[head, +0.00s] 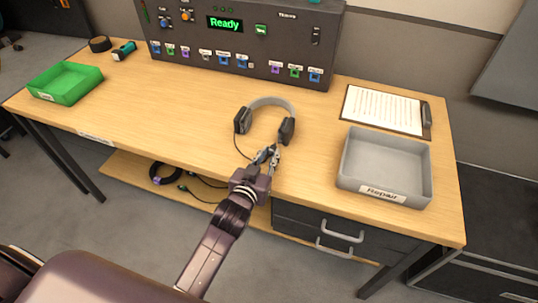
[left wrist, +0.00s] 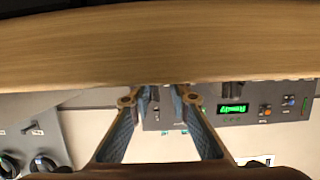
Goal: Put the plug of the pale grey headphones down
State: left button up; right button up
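The pale grey headphones (head: 270,103) lie on the wooden desk near its middle, with dark ear cups. Their thin dark cord (head: 238,146) runs from the left cup down to my left gripper, where I lose sight of it. My left gripper (head: 268,154) is low over the desk's front part, just in front of the headphones. In the left wrist view, the fingertips (left wrist: 161,94) are a small gap apart. I cannot make out the plug in either view, nor tell whether it is between the fingers. My right gripper is not in view.
A grey tray labelled Repair (head: 384,196) stands to the right, with a clipboard (head: 384,108) behind it. A green tray (head: 66,82) is at the far left. A control panel (head: 240,45) reading Ready stands along the back. The desk left of the headphones is clear.

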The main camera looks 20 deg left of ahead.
pick_arm(q)
jog(key=o, duration=0.3)
jog(key=shift+s+f, duration=0.2)
jog(key=shift+f, duration=0.4)
jog(key=shift+r, duration=0.25)
jog(key=r+v, duration=0.1)
jog(key=v, duration=1.1)
jog(key=shift+r, duration=0.2)
jog(key=shift+w, duration=0.15)
